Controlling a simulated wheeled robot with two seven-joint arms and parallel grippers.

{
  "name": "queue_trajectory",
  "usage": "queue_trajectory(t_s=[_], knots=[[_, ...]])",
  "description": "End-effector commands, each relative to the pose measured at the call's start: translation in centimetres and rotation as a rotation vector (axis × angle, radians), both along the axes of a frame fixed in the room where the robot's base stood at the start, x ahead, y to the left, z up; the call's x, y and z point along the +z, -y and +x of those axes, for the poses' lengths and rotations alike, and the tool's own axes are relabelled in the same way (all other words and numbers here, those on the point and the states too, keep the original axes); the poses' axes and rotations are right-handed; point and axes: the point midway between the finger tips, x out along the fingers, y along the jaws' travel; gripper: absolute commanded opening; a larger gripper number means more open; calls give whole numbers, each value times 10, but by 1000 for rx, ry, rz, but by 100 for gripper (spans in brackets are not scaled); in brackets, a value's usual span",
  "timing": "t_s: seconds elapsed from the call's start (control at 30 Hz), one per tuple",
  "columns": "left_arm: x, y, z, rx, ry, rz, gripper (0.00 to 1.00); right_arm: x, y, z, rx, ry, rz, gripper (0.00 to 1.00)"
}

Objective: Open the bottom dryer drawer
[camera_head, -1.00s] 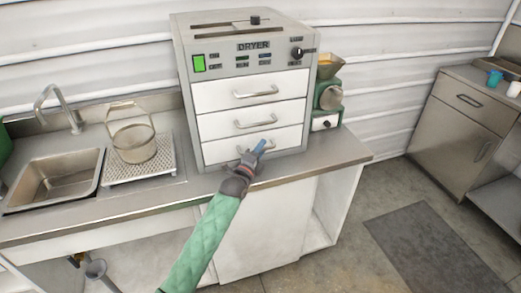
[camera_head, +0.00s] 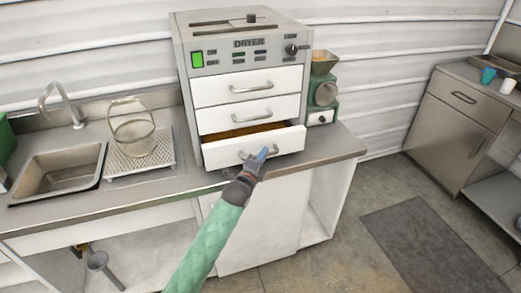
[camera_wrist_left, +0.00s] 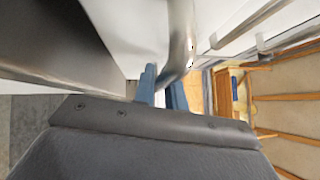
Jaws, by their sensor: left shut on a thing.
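The grey dryer (camera_head: 183,92) stands on the counter with three white drawers on its front. The bottom drawer (camera_head: 222,153) is pulled partly out, and its brownish inside shows through the gap above its front. The upper two drawers look closed. My left gripper (camera_head: 262,157) is at the bottom drawer's handle (camera_head: 276,150), with its blue fingers shut on it. In the left wrist view the blue fingers (camera_wrist_left: 162,88) close around the curved metal handle (camera_wrist_left: 184,40). My right gripper is not in view.
A sink (camera_head: 60,172) and a wire basket (camera_head: 132,122) on a perforated tray (camera_head: 148,168) are left of the dryer. A green grinder-like device (camera_head: 325,92) stands close on its right. The floor in front of the counter looks clear.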

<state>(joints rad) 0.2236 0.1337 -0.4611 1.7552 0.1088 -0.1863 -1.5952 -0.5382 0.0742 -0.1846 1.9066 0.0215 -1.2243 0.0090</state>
Motion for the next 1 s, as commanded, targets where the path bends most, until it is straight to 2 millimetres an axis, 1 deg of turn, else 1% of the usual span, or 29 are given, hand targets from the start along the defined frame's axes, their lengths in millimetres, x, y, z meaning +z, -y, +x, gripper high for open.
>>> queue_trajectory(t_s=[0.03,0.17,0.2,0.4,0.5,0.7,0.8,1.0], knots=[[0,4,-13,-1,-2,0,0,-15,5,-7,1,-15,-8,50],[2,16,-51,0,-1,-2,0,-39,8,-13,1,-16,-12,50],[3,20,-63,0,0,-2,0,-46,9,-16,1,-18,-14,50],[1,39,-123,0,-1,-3,0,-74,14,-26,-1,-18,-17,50],[0,48,-148,0,-1,-3,0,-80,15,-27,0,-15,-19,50],[1,60,-186,0,0,-3,0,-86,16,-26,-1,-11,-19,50],[1,65,-200,0,0,-2,0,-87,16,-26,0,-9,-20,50],[0,69,-214,1,1,-1,0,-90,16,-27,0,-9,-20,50]])
